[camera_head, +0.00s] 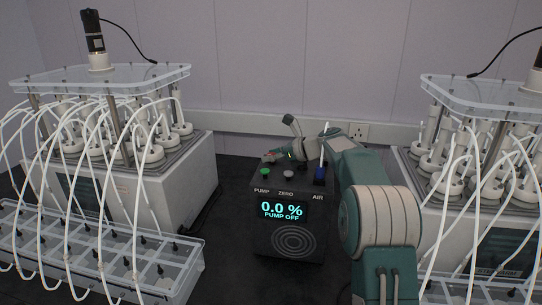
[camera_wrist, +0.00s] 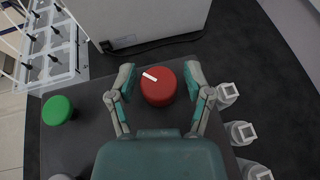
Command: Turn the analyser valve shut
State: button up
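The analyser (camera_head: 290,240) is a dark box on the black bench, its display reading 0.0 % and PUMP OFF. In the wrist view, a round red knob (camera_wrist: 158,90) with a white line mark sits on its top; the mark slants across the knob's upper left. I take this knob to be the valve. My gripper (camera_wrist: 160,82) is open, with one finger on each side of the knob and a narrow gap showing on both sides. In the head view my gripper (camera_head: 285,153) is over the back of the box, and the knob is mostly hidden there.
A green button (camera_head: 265,171), a grey button (camera_head: 288,173) and a blue part (camera_head: 320,175) by the AIR label are on the analyser. Tubed reactor units stand left (camera_head: 150,185) and right (camera_head: 450,215).

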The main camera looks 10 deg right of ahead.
grip_shut()
jog(key=shift+r+n+g+y, duration=0.1)
jog(key=shift+n+g+y, duration=0.9)
jog(key=shift+n+g, duration=1.2)
jog(key=shift+g, duration=0.1)
jog(key=o, duration=0.6)
grip_release()
jog(key=shift+m+t, duration=0.3)
jog(key=shift+t, duration=0.1)
